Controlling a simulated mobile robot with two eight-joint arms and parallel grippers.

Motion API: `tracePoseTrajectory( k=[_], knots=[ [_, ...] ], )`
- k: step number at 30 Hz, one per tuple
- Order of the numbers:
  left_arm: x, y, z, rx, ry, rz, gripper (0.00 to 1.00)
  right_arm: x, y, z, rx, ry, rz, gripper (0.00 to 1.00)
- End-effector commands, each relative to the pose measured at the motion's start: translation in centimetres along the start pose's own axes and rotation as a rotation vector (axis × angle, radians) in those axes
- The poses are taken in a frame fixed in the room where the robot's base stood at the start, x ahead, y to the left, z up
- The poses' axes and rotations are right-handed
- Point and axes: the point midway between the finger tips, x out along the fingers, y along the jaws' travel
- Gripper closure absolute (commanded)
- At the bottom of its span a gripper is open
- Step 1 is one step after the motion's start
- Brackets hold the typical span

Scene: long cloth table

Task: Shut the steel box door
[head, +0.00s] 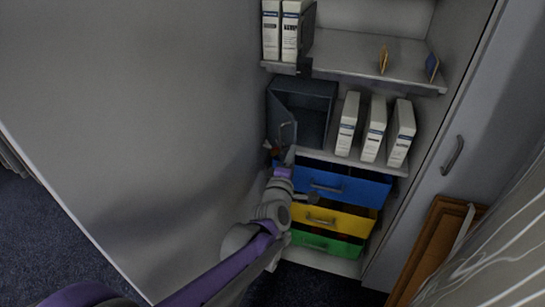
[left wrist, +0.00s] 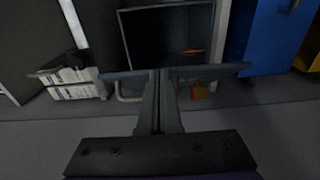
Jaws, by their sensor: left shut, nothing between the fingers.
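The steel box (head: 312,110) is a dark grey open-fronted box on the middle shelf in the head view. Its door (head: 280,126) stands open at the box's left side, with a pale loop handle (head: 285,128) on it. The left wrist view shows a dark box frame (left wrist: 123,40) and a pale handle (left wrist: 123,97) left of my fingers. My left gripper (head: 286,158) is just below the door; its fingers (left wrist: 159,76) are shut and empty. I cannot tell whether they touch the door. My right gripper is not in view.
White binders (head: 373,130) stand right of the box, with more on the shelf above (head: 290,30). Below are blue (head: 345,186), yellow (head: 333,218) and green (head: 325,243) drawers. A large grey cabinet panel (head: 130,110) fills the left. A small orange thing (head: 274,150) is near the door.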

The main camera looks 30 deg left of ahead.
Motion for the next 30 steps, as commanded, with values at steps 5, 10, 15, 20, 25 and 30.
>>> tracePoseTrajectory(
  k=[5,10,15,20,25,30],
  knots=[
    [2.4,-0.2,3.6,-0.003,-0.010,-0.001,1.00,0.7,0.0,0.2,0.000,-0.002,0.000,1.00],
    [5.1,-0.1,6.2,-0.002,-0.009,0.000,1.00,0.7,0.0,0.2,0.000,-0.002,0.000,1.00],
    [8.1,0.0,8.3,0.000,-0.007,0.000,1.00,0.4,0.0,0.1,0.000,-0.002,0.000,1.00],
    [10.9,0.0,9.6,0.000,-0.006,0.000,1.00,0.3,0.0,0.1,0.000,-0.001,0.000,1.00],
    [13.4,-0.1,10.5,0.000,-0.006,0.000,1.00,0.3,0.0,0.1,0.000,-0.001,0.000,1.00],
    [14.8,-0.1,11.0,0.000,0.035,0.000,1.00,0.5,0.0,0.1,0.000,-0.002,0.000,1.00]
  ],
)
